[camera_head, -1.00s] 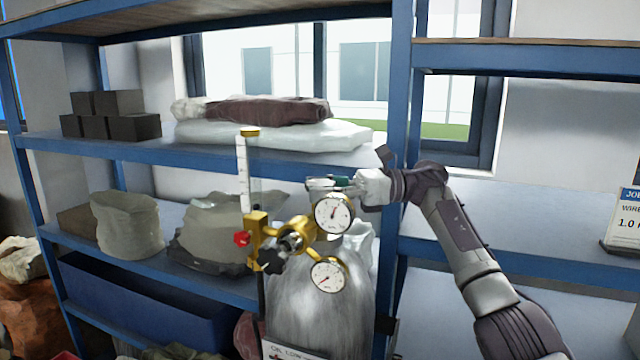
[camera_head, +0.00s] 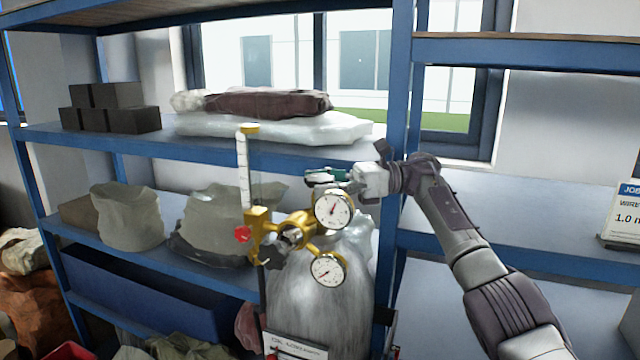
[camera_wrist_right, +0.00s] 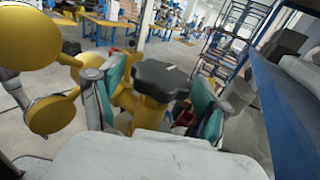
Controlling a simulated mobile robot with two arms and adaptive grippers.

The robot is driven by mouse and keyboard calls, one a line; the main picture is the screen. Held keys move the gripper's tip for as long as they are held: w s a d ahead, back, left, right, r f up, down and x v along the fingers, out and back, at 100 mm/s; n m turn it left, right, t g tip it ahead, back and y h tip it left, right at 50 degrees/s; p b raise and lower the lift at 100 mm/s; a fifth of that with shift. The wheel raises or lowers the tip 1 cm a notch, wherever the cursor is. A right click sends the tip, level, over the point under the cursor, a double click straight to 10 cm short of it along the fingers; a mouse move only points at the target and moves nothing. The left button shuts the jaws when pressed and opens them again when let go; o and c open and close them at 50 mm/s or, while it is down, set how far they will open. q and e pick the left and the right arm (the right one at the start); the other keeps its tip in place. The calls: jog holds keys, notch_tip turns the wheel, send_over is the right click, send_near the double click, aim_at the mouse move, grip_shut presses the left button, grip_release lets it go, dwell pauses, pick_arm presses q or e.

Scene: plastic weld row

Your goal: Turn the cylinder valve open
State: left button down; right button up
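The gas cylinder (camera_head: 318,300) stands in front of the shelf, its body pale and shiny. A brass regulator (camera_head: 297,226) with two round gauges (camera_head: 333,210) sits at its top. My right gripper (camera_head: 325,175) is just above the upper gauge, reaching in from the right. In the right wrist view, a black lobed valve knob (camera_wrist_right: 160,80) on a brass body lies between my two teal-padded fingers (camera_wrist_right: 158,95). The fingers are apart beside the knob, and I cannot tell whether either touches it. The knob is hidden in the head view. My left gripper is out of view.
A clear flowmeter tube (camera_head: 243,175) and a red knob (camera_head: 243,234) stick out left of the regulator. The blue shelf (camera_head: 150,134) holds bags and dark blocks behind. A blue upright (camera_head: 400,110) stands close behind my right wrist.

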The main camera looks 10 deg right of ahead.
jog(key=shift+d, duration=0.1)
jog(key=d, duration=0.7)
jog(key=shift+d, duration=0.15)
dwell(0.4)
